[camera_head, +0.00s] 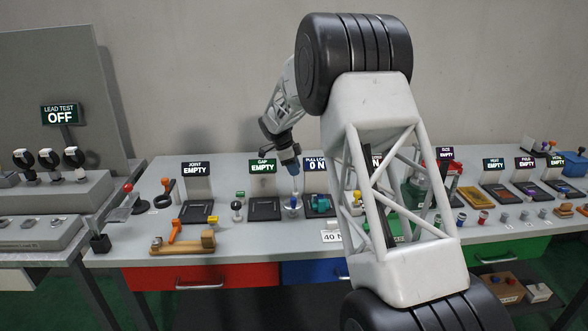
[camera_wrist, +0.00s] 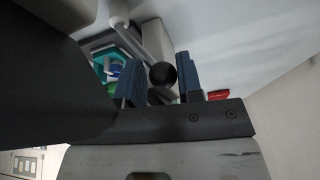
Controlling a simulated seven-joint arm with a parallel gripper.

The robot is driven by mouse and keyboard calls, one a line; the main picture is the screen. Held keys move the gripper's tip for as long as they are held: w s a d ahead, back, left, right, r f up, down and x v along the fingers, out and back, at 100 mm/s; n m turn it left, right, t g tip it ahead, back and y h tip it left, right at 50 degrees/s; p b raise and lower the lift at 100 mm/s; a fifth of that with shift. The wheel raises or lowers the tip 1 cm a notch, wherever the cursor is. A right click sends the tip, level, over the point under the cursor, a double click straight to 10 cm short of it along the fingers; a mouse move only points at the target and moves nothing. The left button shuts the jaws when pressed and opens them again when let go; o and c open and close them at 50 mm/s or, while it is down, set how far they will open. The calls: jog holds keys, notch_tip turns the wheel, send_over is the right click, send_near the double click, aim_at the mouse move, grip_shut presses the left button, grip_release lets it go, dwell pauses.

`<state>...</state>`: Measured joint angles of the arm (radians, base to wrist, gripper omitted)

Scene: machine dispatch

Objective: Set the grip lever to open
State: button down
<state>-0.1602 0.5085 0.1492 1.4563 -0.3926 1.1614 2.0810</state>
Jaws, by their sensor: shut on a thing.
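The black ball knob (camera_wrist: 163,73) sits at the end of a pale lever arm (camera_wrist: 138,42), which appears to be the grip lever. The gripper is shut on this knob. In the head view the knob is hidden by the gripper, and the lever's setting cannot be read.
A teal device (camera_head: 319,205) stands right beside the gripper. A black pad (camera_head: 264,209) under the GAP EMPTY sign (camera_head: 263,166) lies to the left. A small black-topped peg (camera_head: 237,208) stands further left. My arm hides part of the bench to the right.

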jog(key=shift+s+d+r, duration=0.1)
jog(key=shift+s+d, duration=0.05)
jog(key=shift+s, duration=0.3)
jog(key=c, duration=0.9)
grip_release()
jog(key=v, duration=0.7)
jog(key=shift+a+r, duration=0.25)
jog(key=shift+r, duration=0.1)
